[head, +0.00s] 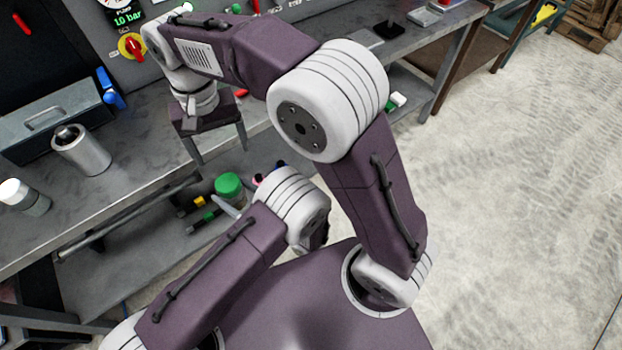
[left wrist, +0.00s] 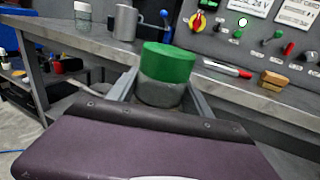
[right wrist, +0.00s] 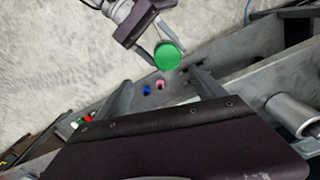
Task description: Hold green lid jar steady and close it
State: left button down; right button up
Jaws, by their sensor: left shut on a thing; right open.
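The jar with a green lid (left wrist: 168,62) stands between the fingers of my left gripper (left wrist: 160,88), which is shut on its grey body (left wrist: 160,92). The lid sits on top of the jar; I cannot tell whether it is tight. In the head view the green lid (head: 229,184) shows beside my left arm, which hides most of the left gripper. My right gripper (head: 220,153) is open and empty, fingers pointing down, above and apart from the jar. In the right wrist view the lid (right wrist: 167,56) appears from above, beyond the open right fingers (right wrist: 162,88).
The grey workbench (head: 140,180) carries a metal cylinder (head: 82,150), a white-capped jar (head: 24,197) and a grey toolbox (head: 50,118). A control panel (left wrist: 250,30) stands behind it. A red marker (left wrist: 228,69) and a wooden block (left wrist: 273,81) lie near its edge. Several small items are on the lower shelf.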

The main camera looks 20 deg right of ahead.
jog(key=s+d+f, duration=0.5)
jog(key=d+f, duration=0.2)
jog(key=d, duration=0.3)
jog(key=s+d+f+t, duration=0.1)
jog(key=s+d+f, duration=0.5)
jog(key=d, duration=0.4)
jog(key=shift+f, duration=0.35)
jog(key=shift+s+d+m, duration=0.1)
jog(key=shift+m, duration=0.2)
